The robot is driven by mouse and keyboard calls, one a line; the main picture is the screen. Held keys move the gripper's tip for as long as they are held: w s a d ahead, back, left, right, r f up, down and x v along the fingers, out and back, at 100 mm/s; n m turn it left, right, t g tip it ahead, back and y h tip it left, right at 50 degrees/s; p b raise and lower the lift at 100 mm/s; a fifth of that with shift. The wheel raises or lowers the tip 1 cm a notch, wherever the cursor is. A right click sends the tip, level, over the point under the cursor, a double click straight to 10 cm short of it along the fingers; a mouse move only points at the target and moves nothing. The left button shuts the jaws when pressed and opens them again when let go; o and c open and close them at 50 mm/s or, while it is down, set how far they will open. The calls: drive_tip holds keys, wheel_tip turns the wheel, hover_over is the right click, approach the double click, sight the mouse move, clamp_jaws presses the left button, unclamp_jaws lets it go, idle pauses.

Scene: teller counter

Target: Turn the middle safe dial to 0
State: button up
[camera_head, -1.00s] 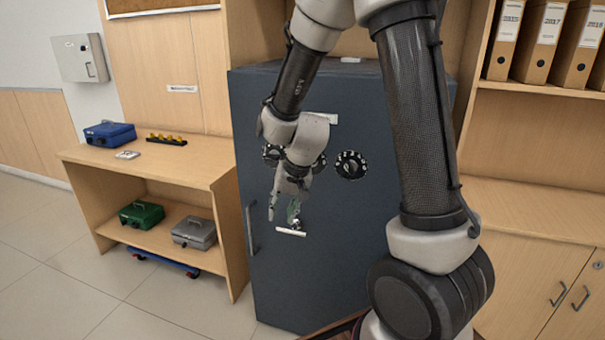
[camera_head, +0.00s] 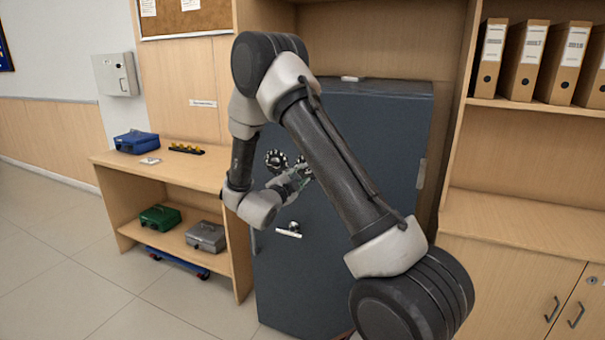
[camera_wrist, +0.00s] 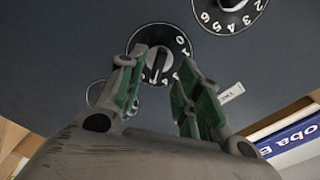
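The dark safe (camera_head: 375,150) stands in the middle of the head view. A black dial with white numbers (camera_head: 276,160) shows on its door, and another is partly hidden by my gripper (camera_head: 298,178). In the wrist view, a black dial (camera_wrist: 160,62) with a pointed knob lies at and just beyond my fingertips (camera_wrist: 158,78). It appears to be the middle one; its 0 and 1 are at its upper right. My gripper is open, with green pads on either side of the knob. I cannot tell whether they touch it. A second dial (camera_wrist: 230,8) is at the upper right.
The safe's lever handle (camera_head: 289,230) is below the dials. A wooden desk (camera_head: 190,170) with a blue cash box (camera_head: 136,142) stands left. Shelves with binders (camera_head: 535,60) are right. A round rim (camera_wrist: 97,92) shows partly behind the left finger.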

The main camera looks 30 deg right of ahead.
drive_tip(key=x, duration=0.4)
drive_tip(key=shift+w+d, duration=0.3)
clamp_jaws()
